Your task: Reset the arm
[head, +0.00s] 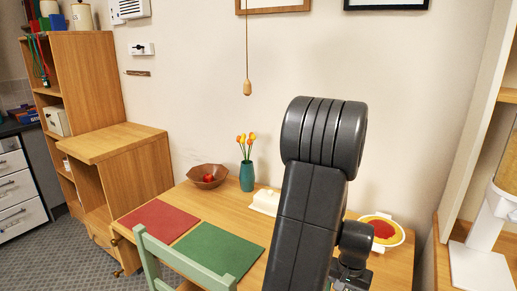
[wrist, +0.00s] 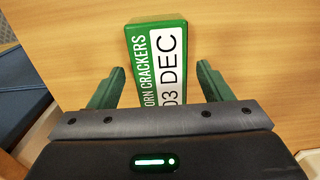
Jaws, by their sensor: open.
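My arm rises in the middle of the head view and bends down toward the wooden table (head: 222,204). My gripper (wrist: 160,67) is open in the wrist view, its two green fingers apart. A green and white box of corn crackers (wrist: 157,62), marked "03 DEC", lies between and beyond the fingers, with a gap on both sides. Its near end is hidden by the gripper body. I cannot make out the box in the head view, where my arm covers that part of the table.
A pale green chair (head: 150,262) stands in front. A dispenser (head: 487,235) is at right.

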